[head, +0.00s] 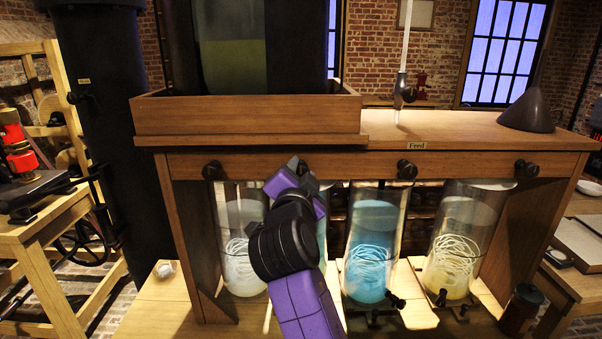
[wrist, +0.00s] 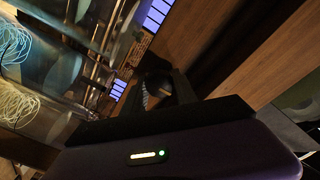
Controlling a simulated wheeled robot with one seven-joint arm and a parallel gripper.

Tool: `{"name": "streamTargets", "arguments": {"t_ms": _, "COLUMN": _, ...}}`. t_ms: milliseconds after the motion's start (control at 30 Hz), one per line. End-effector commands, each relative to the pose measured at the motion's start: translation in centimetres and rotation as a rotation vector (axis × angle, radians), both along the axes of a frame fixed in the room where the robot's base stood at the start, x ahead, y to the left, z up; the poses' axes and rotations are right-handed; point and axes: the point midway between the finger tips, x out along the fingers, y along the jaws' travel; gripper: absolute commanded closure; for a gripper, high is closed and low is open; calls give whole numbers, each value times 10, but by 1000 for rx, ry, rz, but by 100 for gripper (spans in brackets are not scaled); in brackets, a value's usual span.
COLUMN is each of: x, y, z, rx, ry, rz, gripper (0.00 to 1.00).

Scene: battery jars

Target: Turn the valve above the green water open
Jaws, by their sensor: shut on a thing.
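My gripper (head: 298,167) is at the wooden beam above the second jar from the left, shut on the dark valve knob there. In the head view my gripper hides most of that knob. In the wrist view the dark rounded knob (wrist: 155,84) sits between the fingers of my gripper (wrist: 163,92). The second jar (head: 323,232) is mostly hidden behind my purple and black arm; a greenish sliver of its contents shows at the right of the arm. How far the valve is turned cannot be told.
Other dark valves stand on the beam at the left (head: 212,170), centre right (head: 407,169) and far right (head: 526,168). Below them are a pale jar (head: 240,250), a blue jar (head: 371,250) and a yellowish jar (head: 458,250). A funnel (head: 527,110) stands on top.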

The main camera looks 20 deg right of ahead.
Motion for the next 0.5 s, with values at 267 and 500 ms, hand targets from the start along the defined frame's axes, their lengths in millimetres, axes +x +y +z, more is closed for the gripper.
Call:
{"name": "streamTargets", "arguments": {"t_ms": 267, "x": 0, "y": -1, "z": -3, "rx": -66, "ry": 25, "rz": -4, "gripper": 100}}
{"name": "streamTargets", "arguments": {"t_ms": 500, "x": 0, "y": -2, "z": -4, "rx": -229, "ry": 78, "rz": -5, "gripper": 100}}
